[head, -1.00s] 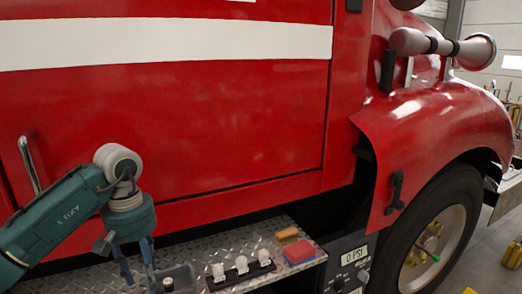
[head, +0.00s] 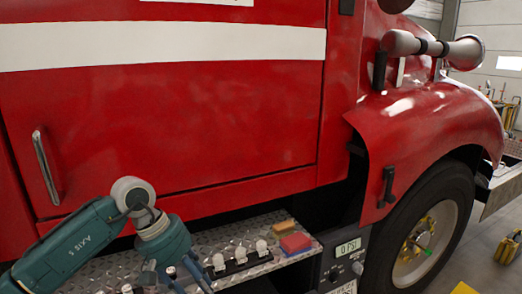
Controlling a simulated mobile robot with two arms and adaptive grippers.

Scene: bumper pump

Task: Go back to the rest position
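My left gripper (head: 176,280) hangs at the end of the teal arm at the lower left, pointing down over the diamond-plate step of the red truck. Its fingers look spread apart, and no held thing shows clearly between them. The bottom edge of the picture crops the fingertips. My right gripper is not in view.
The metal step (head: 226,236) holds a black rack with several white caps (head: 240,255), a red block (head: 295,243) and a tan block (head: 284,227). A gauge box reading 0 PSI (head: 348,247) stands beside the front wheel (head: 425,247). A door handle (head: 45,165) is at left.

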